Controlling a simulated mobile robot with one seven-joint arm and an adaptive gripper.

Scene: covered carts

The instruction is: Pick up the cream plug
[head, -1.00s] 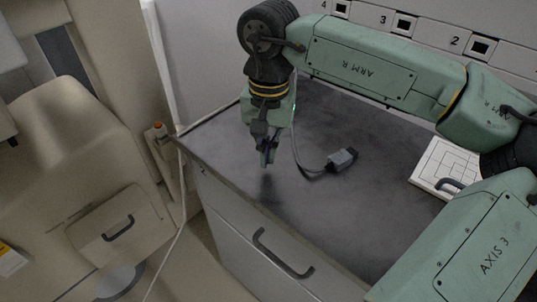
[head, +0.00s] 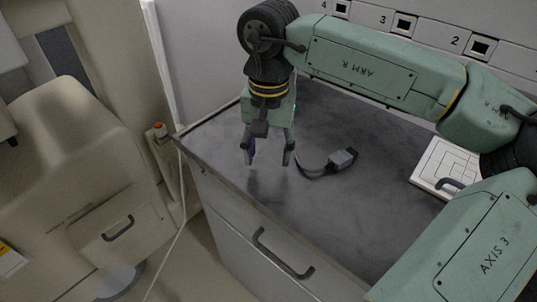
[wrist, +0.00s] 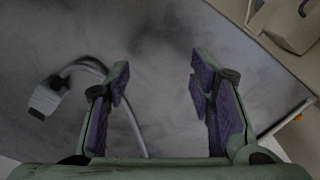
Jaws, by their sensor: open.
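A plug (head: 342,160) with a cable lies on the dark grey cart top (head: 345,220), right of my gripper (head: 267,162). It looks grey in the head view and pale, near cream, in the wrist view (wrist: 45,98). Its cable curves back toward my gripper, and part is hidden behind the left finger in the wrist view. My gripper (wrist: 157,70) points down, open and empty, a little above the cart top. The plug is outside the fingers, to the left in the wrist view.
A white panel with drawn lines (head: 447,165) lies at the cart's right side. Numbered sockets (head: 404,23) line the back wall. A beige covered cart (head: 70,150) stands at the left, with an orange-tipped post (head: 158,130) between. The front of the cart top is clear.

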